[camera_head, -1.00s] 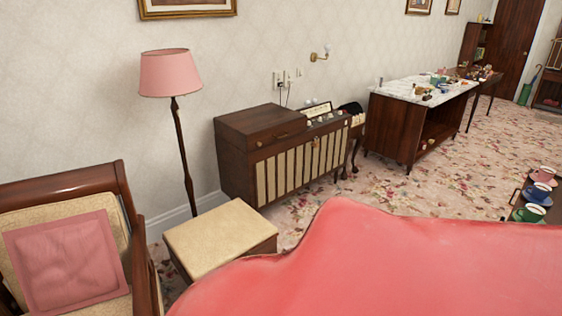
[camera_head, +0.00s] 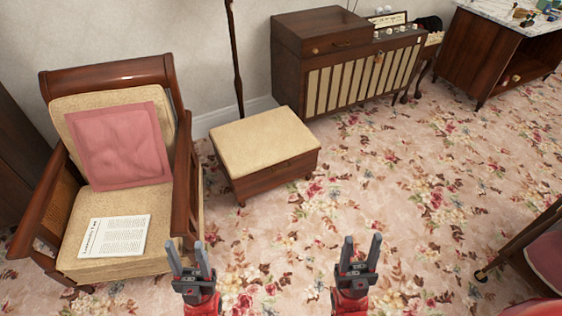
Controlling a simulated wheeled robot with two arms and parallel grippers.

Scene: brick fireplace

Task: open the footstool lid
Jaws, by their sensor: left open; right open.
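The footstool (camera_head: 273,174) stands on the carpet right of the armchair, a dark wooden box on short feet. Its beige padded lid (camera_head: 265,139) is shut. My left gripper (camera_head: 188,258) is open and empty at the bottom of the view, in front of the footstool and apart from it. My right gripper (camera_head: 361,254) is open and empty, lower right of the footstool and also apart from it. The footstool's far side is hidden.
An armchair (camera_head: 152,73) with a pink cushion (camera_head: 118,146) and a printed paper (camera_head: 114,237) stands close on the left. A wooden radio cabinet (camera_head: 345,74) is behind the footstool. Flowered carpet (camera_head: 400,190) is clear in front and right. A pink-seated chair (camera_head: 545,262) is at lower right.

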